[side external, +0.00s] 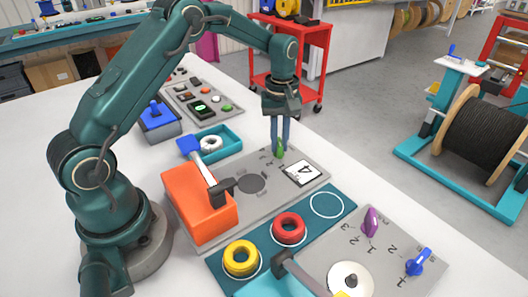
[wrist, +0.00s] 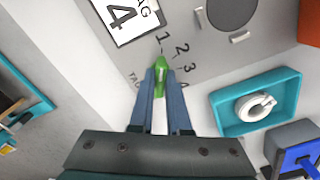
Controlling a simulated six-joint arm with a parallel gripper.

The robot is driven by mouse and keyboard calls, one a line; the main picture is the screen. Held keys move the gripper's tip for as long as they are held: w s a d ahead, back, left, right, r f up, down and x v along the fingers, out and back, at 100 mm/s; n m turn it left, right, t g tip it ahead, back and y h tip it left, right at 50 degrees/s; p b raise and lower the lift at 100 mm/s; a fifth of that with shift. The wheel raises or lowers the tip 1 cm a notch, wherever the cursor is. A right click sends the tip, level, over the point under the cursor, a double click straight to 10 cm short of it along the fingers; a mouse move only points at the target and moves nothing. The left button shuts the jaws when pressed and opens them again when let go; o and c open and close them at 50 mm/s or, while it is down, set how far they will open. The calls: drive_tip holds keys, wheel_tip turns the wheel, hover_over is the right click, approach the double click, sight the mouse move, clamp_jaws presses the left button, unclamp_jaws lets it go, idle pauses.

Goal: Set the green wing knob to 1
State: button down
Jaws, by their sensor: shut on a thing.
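The green wing knob (wrist: 160,75) stands on the grey panel, beside printed numbers running from 1 round past 2 and 3. Its narrow end points up the wrist picture, roughly toward the 1; the exact alignment is hard to tell. My gripper (wrist: 161,90) is shut on the knob, with one blue-grey finger on each side. In the side external view, my gripper (side external: 280,146) reaches straight down onto the green knob (side external: 280,153), and the fingers partly hide it.
A teal tray (side external: 229,139) holds a white ring. Red (side external: 289,228) and yellow (side external: 240,258) rings, and purple (side external: 370,221) and blue (side external: 418,262) knobs, are nearer.

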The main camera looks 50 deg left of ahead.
sight(279, 141)
drive_tip(key=c, duration=0.9)
unclamp_jaws()
drive_tip(key=shift+r, duration=3.5)
